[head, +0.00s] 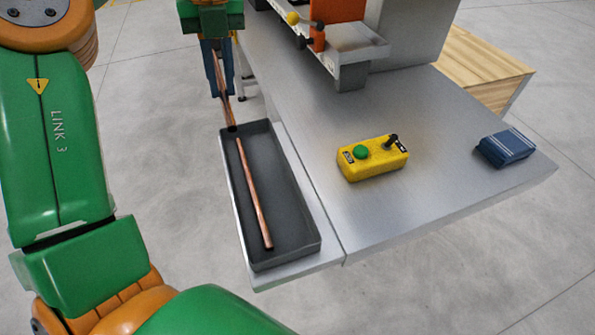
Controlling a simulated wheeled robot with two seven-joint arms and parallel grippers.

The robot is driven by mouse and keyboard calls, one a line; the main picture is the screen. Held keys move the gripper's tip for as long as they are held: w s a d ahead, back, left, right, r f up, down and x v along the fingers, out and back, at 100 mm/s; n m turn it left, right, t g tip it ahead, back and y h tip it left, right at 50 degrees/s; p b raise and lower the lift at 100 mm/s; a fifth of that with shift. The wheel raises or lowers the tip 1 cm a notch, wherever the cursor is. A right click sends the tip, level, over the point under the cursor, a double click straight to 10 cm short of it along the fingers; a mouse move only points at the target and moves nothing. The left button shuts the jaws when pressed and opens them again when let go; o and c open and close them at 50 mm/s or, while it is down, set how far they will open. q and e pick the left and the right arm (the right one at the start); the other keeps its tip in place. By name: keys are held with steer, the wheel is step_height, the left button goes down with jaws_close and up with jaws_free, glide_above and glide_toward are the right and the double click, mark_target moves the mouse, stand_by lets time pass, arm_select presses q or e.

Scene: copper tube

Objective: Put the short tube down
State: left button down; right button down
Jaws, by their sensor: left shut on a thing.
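My left gripper (219,78) is at the top, beyond the far end of a dark grey tray (312,247). It is shut on a copper tube (226,107), which hangs tilted, its lower end by the tray's far rim. I cannot tell whether that end touches the tray. Another copper tube (252,190) lies lengthwise in the tray and looks like the longer one. The held tube appears to be the short tube, though the fingers hide part of it. My right gripper is out of view.
The tray sits on a ledge along the left side of a grey metal table (400,215). A yellow control box (372,160) with a green button and a blue folded cloth (504,148) lie on the table. A machine (352,75) stands at the back, with a wooden crate (485,60) behind right.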

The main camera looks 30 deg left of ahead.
arm_select(q)
steer(key=d+f+b, duration=0.2)
steer(key=b, duration=0.1)
glide_above(279, 195)
steer(key=f, duration=0.7)
steer(key=shift+w+f, duration=0.2)
steer(key=shift+f, duration=0.05)
step_height(279, 195, down, 3)
steer(key=shift+s+d+f+b, duration=0.1)
steer(key=shift+s+b, duration=0.05)
steer(key=shift+b, duration=0.15)
steer(key=shift+f, duration=0.2)
steer(key=shift+f, duration=0.1)
steer(key=c, duration=1.1)
jaws_free()
steer(key=shift+c, duration=0.2)
